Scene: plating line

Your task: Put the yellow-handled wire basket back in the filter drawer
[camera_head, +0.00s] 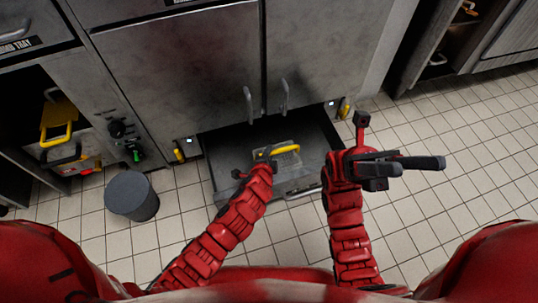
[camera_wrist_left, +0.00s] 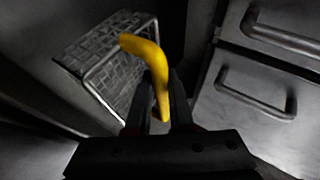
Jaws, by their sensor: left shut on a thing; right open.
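The wire basket (camera_head: 290,159) has a grey mesh body and a yellow handle (camera_head: 284,149). My left gripper (camera_head: 264,155) is shut on this handle, and in the left wrist view the handle (camera_wrist_left: 148,62) passes between the fingers, with the mesh body (camera_wrist_left: 108,52) hanging tilted beyond. The filter drawer (camera_head: 228,160) is pulled out, low under the cabinet doors. The basket appears over or within the drawer opening; its height above the drawer floor cannot be told. My right gripper (camera_head: 402,165) is open and empty, right of the drawer above the floor.
Two cabinet doors with upright handles (camera_head: 249,104) stand behind the drawer. A grey round bin (camera_head: 131,196) is on the floor at left. An open bay with yellow handles (camera_head: 57,130) is farther left. Tiled floor at right (camera_head: 440,130) is clear.

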